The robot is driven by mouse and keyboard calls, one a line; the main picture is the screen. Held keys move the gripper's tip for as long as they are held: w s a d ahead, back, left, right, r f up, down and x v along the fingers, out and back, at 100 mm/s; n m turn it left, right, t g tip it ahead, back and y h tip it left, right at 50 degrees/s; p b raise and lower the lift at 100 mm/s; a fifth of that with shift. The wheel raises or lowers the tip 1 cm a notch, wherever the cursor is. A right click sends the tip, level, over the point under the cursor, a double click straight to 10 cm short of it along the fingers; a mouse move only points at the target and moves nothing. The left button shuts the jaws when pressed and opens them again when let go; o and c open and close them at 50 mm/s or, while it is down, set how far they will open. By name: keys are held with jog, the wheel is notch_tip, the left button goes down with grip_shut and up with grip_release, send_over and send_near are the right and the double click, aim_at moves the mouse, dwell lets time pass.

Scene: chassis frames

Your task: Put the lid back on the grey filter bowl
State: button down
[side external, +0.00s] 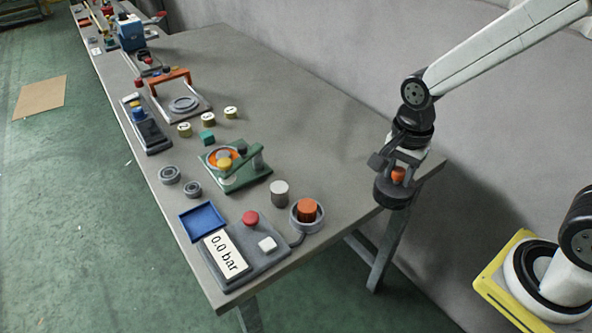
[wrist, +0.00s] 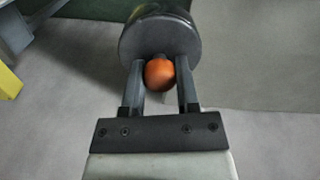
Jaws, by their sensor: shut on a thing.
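My gripper (side external: 399,170) is shut on the orange knob (side external: 398,175) of a dark grey round lid (side external: 391,195). It holds the lid in the air near the table's right edge. In the wrist view the two fingers (wrist: 160,82) close on the orange knob, and the lid (wrist: 158,38) shows beyond them. The grey filter bowl (side external: 296,225) stands on the table to the lower left of the lid in the side view. The bowl is open at the top, and an orange cylinder (side external: 307,208) stands up inside it. The wrist view does not show the bowl.
A gauge panel reading 0.0 bar (side external: 227,253), with a red button (side external: 250,219), sits left of the bowl. A whitish-grey cylinder (side external: 280,193) and a green fixture (side external: 240,178) stand behind it. The table (side external: 330,135) is clear between these and my gripper.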

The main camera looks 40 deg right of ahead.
jog(key=w+a+f, duration=0.2)
jog(key=w+a, duration=0.9)
jog(key=w, duration=0.1)
jog(key=shift+w+a+f, duration=0.25)
jog(key=shift+w+a, duration=0.1)
jog(key=shift+f, duration=0.2)
jog(key=shift+f, duration=2.95)
jog(key=shift+f, duration=0.2)
grip_release()
dwell(0.4)
